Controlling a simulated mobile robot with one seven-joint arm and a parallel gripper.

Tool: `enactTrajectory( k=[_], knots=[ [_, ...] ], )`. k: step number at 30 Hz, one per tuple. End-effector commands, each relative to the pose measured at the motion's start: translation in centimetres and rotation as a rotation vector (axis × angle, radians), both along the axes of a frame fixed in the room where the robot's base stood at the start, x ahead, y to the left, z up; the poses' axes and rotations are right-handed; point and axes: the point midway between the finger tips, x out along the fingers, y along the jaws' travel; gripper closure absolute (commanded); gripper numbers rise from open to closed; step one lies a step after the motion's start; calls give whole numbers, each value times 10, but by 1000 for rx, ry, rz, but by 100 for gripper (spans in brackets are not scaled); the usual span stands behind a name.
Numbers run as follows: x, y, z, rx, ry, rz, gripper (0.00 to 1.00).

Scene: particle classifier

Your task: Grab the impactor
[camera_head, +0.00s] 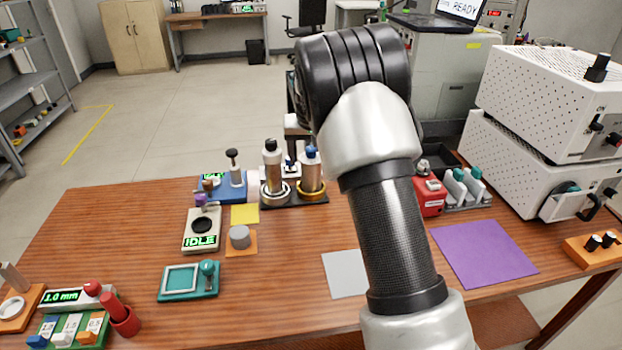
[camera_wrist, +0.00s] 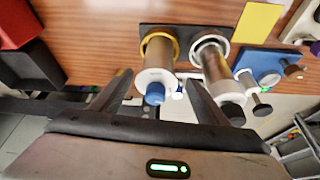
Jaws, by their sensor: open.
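Two upright metal cylinders stand on a dark base (camera_head: 300,199) on the wooden table. One has a blue cap and a gold ring (camera_head: 311,170); the other has a black cap and a pale ring (camera_head: 272,165). No label shows which thing is the impactor. In the wrist view the blue-capped cylinder (camera_wrist: 158,75) lies between the fingertips of my open gripper (camera_wrist: 158,85), with visible space on both sides. The black-capped cylinder (camera_wrist: 217,70) is beside the right finger. In the head view my arm hides my gripper.
A blue stand (camera_head: 225,188) with small posts is left of the cylinders. A red device (camera_head: 429,197) and a rack (camera_head: 465,190) are to the right. White boxes (camera_head: 545,100) stand at far right. A purple mat (camera_head: 485,253) lies bare.

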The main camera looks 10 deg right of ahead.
Motion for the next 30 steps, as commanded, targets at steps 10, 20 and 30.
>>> enactTrajectory(
  k=[10, 20, 30],
  knots=[
    [9, -3, -24, -1, 1, 0, 32],
    [24, -7, -60, -1, -1, 1, 32],
    [24, -7, -59, 0, 0, 1, 59]
  ],
)
